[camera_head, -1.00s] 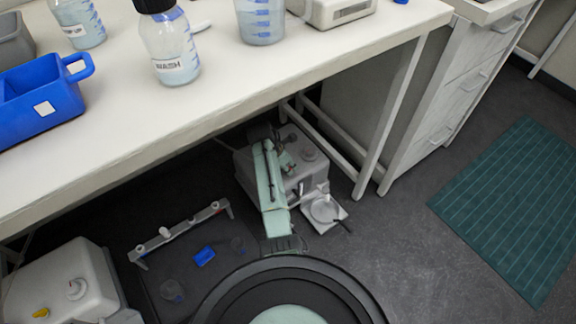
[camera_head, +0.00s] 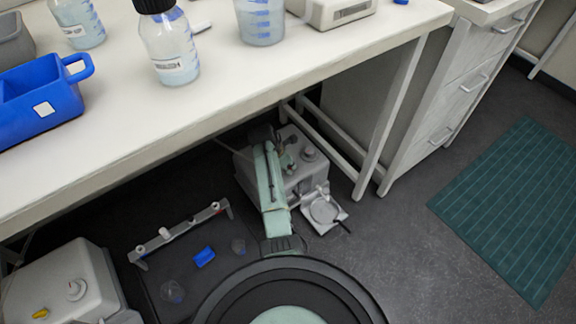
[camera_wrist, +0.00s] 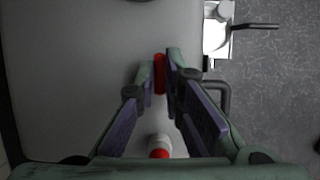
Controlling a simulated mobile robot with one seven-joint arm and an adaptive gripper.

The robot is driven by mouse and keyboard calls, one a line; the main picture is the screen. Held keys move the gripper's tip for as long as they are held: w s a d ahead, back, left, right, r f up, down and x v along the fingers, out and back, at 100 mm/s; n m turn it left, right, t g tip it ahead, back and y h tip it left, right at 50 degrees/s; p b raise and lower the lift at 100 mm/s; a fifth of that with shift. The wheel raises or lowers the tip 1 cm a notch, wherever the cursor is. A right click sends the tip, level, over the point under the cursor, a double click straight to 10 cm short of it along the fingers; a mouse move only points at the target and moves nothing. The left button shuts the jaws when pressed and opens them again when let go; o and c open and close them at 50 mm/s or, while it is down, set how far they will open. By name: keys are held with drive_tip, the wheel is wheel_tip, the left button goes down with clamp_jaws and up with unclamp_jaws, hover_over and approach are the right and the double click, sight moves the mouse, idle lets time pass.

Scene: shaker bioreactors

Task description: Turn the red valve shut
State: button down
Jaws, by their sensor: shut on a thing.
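The red valve (camera_wrist: 159,75) shows in the wrist view as a narrow red handle between my fingertips, above the top of a pale grey box-like unit (camera_wrist: 75,65). My gripper (camera_wrist: 161,82) is shut on it, with a finger along each side. The fingers hide part of the handle and its stem. In the head view the grey unit (camera_head: 318,172) stands on the floor under the bench. My arm reaches over it there, and the valve cannot be made out clearly.
A white and red round fitting (camera_wrist: 159,146) lies between my finger bases in the wrist view. A dark bent pipe (camera_wrist: 225,98) is at the unit's right side. The bench top (camera_head: 225,85) overhangs the unit, and a bench leg (camera_head: 390,120) stands to its right.

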drive_tip(key=shift+m, duration=0.3)
drive_tip(key=m, duration=0.1)
drive_tip(key=m+g, duration=0.1)
drive_tip(key=m, duration=0.1)
drive_tip(key=shift+w+g+h, duration=0.15)
drive_tip(key=shift+g+h, duration=0.15)
drive_tip(key=m+g+b, duration=0.1)
drive_tip(key=m, duration=0.1)
drive_tip(key=m+b, duration=0.1)
drive_tip(key=m, duration=0.2)
drive_tip(key=shift+w+f+g, duration=0.1)
drive_tip(key=shift+g, duration=0.3)
drive_tip(key=m+b, duration=0.2)
drive_tip(key=m+g+b, duration=0.1)
drive_tip(key=m+b, duration=0.1)
drive_tip(key=shift+w+f+m+g, duration=0.1)
drive_tip(key=shift+m+g, duration=0.2)
drive_tip(key=m+g+y+b, duration=0.1)
drive_tip(key=m+b, duration=0.3)
drive_tip(key=shift+m+y, duration=0.3)
drive_tip(key=shift+y, duration=0.1)
drive_tip(key=shift+r+g, duration=0.2)
drive_tip(key=shift+g, duration=0.1)
drive_tip(key=c, duration=1.7)
unclamp_jaws()
